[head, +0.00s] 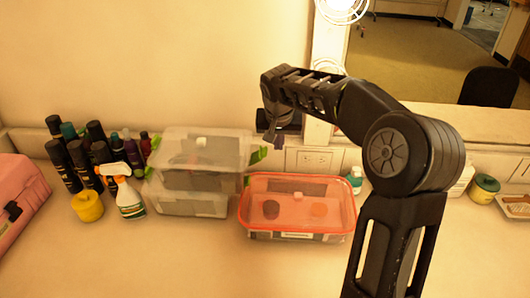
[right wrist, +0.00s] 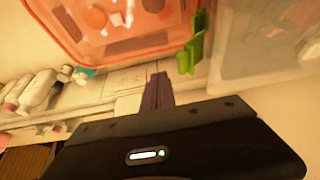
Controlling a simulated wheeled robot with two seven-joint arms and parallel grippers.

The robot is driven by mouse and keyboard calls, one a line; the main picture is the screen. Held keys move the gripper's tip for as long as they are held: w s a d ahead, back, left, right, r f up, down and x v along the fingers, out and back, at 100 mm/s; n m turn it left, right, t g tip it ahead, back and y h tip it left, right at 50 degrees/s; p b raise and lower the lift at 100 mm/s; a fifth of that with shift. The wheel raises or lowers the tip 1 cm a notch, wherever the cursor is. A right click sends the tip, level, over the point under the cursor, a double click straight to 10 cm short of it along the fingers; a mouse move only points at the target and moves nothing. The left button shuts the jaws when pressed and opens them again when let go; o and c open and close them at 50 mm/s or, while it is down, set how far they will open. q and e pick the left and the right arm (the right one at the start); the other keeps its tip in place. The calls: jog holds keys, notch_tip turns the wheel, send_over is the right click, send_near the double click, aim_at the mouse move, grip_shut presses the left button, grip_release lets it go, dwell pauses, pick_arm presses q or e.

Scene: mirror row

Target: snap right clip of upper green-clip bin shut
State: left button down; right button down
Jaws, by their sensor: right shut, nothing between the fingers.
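Two clear bins with green clips are stacked on the counter. The upper bin (head: 205,146) has a pale translucent lid. Its right green clip (head: 258,155) slants outward from the bin's right side. My right gripper (head: 272,137) hangs fingers down, just above and to the right of that clip. The fingers are shut and empty. In the right wrist view my right gripper (right wrist: 157,90) points toward the scene, with a green clip (right wrist: 192,50) close to the right of the fingertips, seemingly apart. The lower bin (head: 190,205) sits directly below. My left gripper is not in view.
A red-lidded clear box (head: 297,225) stands right of the stack. A spray bottle (head: 128,200), a yellow jar (head: 87,207) and several dark bottles crowd the left. A wall outlet (head: 316,159) is behind. The front counter is clear.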

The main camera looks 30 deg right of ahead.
aim_at(248, 147)
jog(key=shift+f+b, duration=1.3)
jog(key=shift+f, duration=0.3)
jog(key=shift+w+a, duration=0.1)
jog(key=shift+w+a+r+p, duration=0.4)
jog(key=shift+w+a, duration=0.45)
jog(key=shift+a, duration=0.25)
jog(key=shift+w+a+r+p, duration=0.4)
jog(key=shift+w+a, duration=0.4)
jog(key=shift+a, duration=0.3)
jog(key=shift+w+a+r+p, duration=0.3)
jog(key=shift+w+a+p, duration=0.15)
jog(key=shift+w+a, duration=0.55)
jog(key=shift+s+a+r, duration=0.1)
jog(key=shift+s, duration=0.05)
jog(key=shift+s+d+r+p, duration=0.1)
jog(key=shift+d+r+p, duration=0.05)
jog(key=shift+r+p, duration=0.65)
jog(key=shift+s+d+r+p, duration=0.15)
jog(key=shift+r+p, duration=0.3)
jog(key=shift+r, duration=0.6)
jog(key=shift+s+d+r+p, duration=0.1)
jog(key=shift+d+r+p, duration=0.05)
jog(key=shift+r+p, duration=0.65)
jog(key=shift+r, duration=0.15)
